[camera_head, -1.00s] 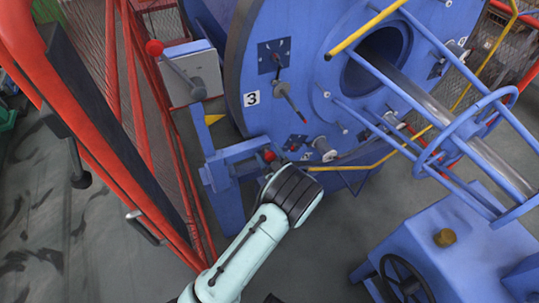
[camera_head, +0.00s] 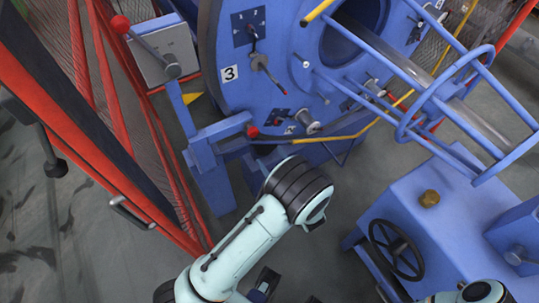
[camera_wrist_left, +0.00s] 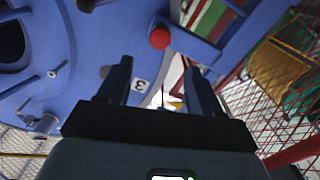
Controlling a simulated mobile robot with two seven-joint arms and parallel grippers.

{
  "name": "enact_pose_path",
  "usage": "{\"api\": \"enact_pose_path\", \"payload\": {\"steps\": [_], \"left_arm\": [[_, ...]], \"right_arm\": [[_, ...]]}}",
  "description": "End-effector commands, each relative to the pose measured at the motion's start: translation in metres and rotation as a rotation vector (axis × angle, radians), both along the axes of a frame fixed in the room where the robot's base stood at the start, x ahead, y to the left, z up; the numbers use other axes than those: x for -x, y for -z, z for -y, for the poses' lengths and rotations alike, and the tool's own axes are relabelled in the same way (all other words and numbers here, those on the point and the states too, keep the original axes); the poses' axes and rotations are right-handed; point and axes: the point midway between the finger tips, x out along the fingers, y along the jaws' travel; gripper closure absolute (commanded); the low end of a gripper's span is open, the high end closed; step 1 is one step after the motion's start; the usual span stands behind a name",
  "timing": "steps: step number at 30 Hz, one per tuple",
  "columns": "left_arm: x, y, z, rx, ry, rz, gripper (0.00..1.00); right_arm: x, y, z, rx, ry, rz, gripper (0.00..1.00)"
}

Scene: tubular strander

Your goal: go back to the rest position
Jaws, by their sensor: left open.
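My left arm comes up from the bottom of the head view and bends at a black-ringed joint in front of the blue machine (camera_head: 285,75). My left gripper (camera_wrist_left: 160,75) shows best in the left wrist view, where its two dark fingers stand apart with nothing between them. The gripper is apart from these. Part of my right arm shows at the lower right of the head view; its gripper is out of frame.
A red mesh fence (camera_head: 110,100) stands at the left, with a grey box (camera_head: 158,52) and red-knobbed lever beside it. A blue cabinet (camera_head: 400,205) with a black handwheel (camera_head: 396,250) stands at the right. A blue tubular cage (camera_head: 425,100) juts out. Grey floor lies between.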

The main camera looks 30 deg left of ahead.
Motion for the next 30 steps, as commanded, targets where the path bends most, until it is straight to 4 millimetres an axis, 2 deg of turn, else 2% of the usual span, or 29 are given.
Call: {"api": "enact_pose_path", "payload": {"steps": [13,16,17,20,23,24,26,27,30], "left_arm": [[0.0,0.001,-0.001,0.001,0.001,-0.002,0.35],[-0.002,0.012,-0.005,0.027,0.028,-0.047,0.35],[-0.002,0.02,-0.008,0.044,0.045,-0.077,0.35],[0.0,0.065,-0.016,0.15,0.145,-0.243,0.35],[0.022,0.128,-0.012,0.331,0.286,-0.484,0.35],[0.037,0.152,-0.006,0.416,0.347,-0.584,0.35],[0.066,0.182,0.009,0.547,0.437,-0.729,0.35],[0.087,0.197,0.021,0.636,0.499,-0.82,0.35],[0.143,0.217,0.056,0.846,0.649,-1.015,0.35]], "right_arm": [[0.0,0.0,0.0,0.0,0.0,0.0,0.5],[-0.001,-0.003,0.0,0.0,0.0,0.001,0.5],[-0.001,-0.005,0.0,0.0,0.0,0.001,0.5],[-0.004,-0.014,0.0,0.0,-0.001,0.005,0.5],[-0.008,-0.027,0.0,0.0,0.0,0.01,0.5],[-0.01,-0.032,0.0,0.0,0.0,0.012,0.5],[-0.012,-0.039,0.0,0.0,0.0,0.015,0.5],[-0.014,-0.044,0.0,0.0,-0.001,0.017,0.5],[-0.019,-0.055,0.0,0.0,0.0,0.022,0.5]]}}
